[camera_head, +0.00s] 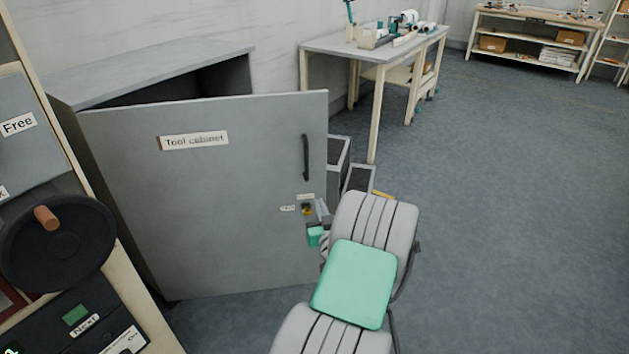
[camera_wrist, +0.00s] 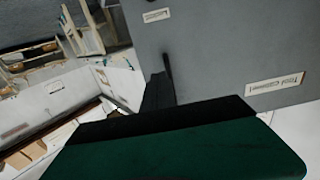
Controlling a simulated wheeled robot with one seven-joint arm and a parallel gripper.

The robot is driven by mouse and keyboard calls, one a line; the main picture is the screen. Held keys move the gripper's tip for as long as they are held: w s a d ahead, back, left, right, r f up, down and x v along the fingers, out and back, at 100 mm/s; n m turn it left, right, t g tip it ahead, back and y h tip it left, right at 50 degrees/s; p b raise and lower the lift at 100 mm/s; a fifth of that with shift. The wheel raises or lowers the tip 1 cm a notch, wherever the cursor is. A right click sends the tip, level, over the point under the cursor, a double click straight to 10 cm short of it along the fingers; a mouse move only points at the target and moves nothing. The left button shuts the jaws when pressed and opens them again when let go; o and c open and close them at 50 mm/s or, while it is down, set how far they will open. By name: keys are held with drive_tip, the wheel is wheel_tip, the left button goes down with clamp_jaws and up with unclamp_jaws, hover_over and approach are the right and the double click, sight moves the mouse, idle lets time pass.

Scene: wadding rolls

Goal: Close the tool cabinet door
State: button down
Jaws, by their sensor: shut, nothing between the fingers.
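The grey tool cabinet (camera_head: 150,62) stands at the left in the head view. Its door (camera_head: 190,210) is ajar, hinged at the left, with a dark gap behind its top edge. The door has a "Tool cabinet" label (camera_head: 194,140), a black vertical handle (camera_head: 306,158) and a small yellowish lock part (camera_head: 307,210) near its right edge. My gripper (camera_head: 320,211) is shut and empty, beside the lower right part of the door, below the handle. Whether it touches the door cannot be told. The door (camera_wrist: 230,45) fills the upper right of the wrist view, upside down.
Grey open-topped bins (camera_head: 360,178) stand behind the door's right edge. A workbench (camera_head: 340,45) with tools stands behind. A panel with a black handwheel (camera_head: 58,242) is close at the left. The floor (camera_head: 490,200) at the right is clear.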

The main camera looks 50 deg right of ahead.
sight(313, 172)
drive_tip(key=x, duration=0.4)
drive_tip(key=p+x, duration=0.1)
drive_tip(key=x, duration=0.4)
drive_tip(key=d+p+x, duration=0.1)
drive_tip(key=x, duration=0.3)
drive_tip(key=shift+d+r, duration=0.2)
